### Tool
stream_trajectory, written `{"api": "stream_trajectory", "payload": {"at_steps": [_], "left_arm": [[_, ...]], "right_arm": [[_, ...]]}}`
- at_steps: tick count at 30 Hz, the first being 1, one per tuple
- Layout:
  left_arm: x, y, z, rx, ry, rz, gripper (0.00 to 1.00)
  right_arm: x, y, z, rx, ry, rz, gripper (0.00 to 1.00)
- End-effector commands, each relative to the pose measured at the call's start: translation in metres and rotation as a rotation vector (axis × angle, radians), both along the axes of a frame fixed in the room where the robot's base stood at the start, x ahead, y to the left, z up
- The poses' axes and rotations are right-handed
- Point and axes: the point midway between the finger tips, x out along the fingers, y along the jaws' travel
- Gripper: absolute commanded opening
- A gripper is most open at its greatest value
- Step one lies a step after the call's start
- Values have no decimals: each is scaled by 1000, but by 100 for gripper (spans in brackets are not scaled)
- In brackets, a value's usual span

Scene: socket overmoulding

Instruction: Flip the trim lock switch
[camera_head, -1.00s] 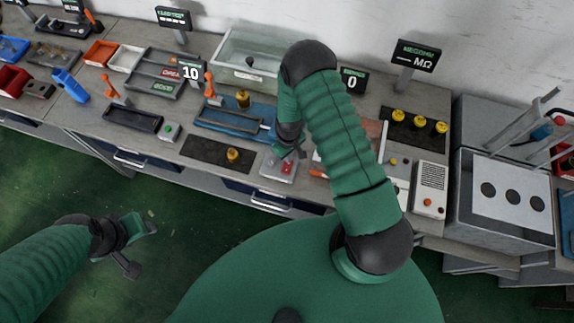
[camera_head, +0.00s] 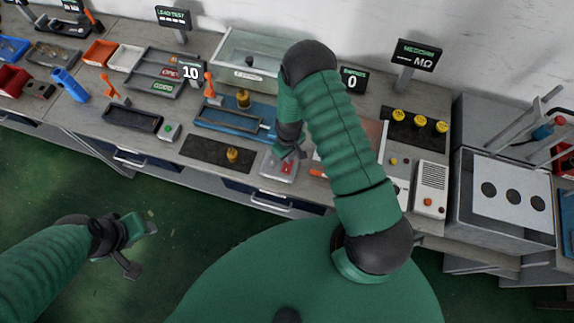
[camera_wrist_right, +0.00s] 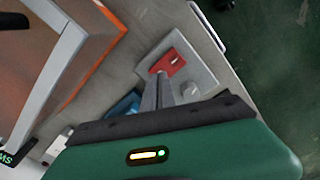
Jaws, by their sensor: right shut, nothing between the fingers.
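A red switch (camera_wrist_right: 168,62) sits on a light grey plate (camera_wrist_right: 197,72) in the right wrist view. I take it to be the trim lock switch. The plate also shows in the head view (camera_head: 273,170) at the bench's front edge, partly behind my right gripper. My right gripper (camera_head: 291,153) is shut and empty. In the right wrist view its closed fingertips (camera_wrist_right: 163,80) point at the red switch and overlap its lower edge; I cannot tell whether they touch. My left gripper (camera_head: 141,245) is open and empty, away from the bench over the green floor.
A dark mat (camera_head: 205,154) with a yellow-topped part (camera_head: 232,155) lies left of the plate. A blue fixture (camera_head: 215,118) and a clear-walled tank (camera_head: 250,78) stand behind. A white box with a grille (camera_head: 431,180) stands to the right of my right arm.

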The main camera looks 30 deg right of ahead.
Motion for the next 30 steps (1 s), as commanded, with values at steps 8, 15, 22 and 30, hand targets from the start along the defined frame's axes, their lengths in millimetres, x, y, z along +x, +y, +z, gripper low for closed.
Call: {"api": "stream_trajectory", "payload": {"at_steps": [8, 15, 22, 30], "left_arm": [[0, 0, -4, 0, 0, 0, 49], [0, 0, -7, 0, 0, 0, 49], [0, 0, -10, 0, 0, 0, 49], [0, 0, -10, 0, 0, 0, 49]], "right_arm": [[0, 0, -5, 0, 0, 0, 0], [0, 0, -9, 0, 0, 0, 0], [0, 0, -12, 0, 0, 0, 0], [0, 0, -12, 0, 0, 0, 0]]}}
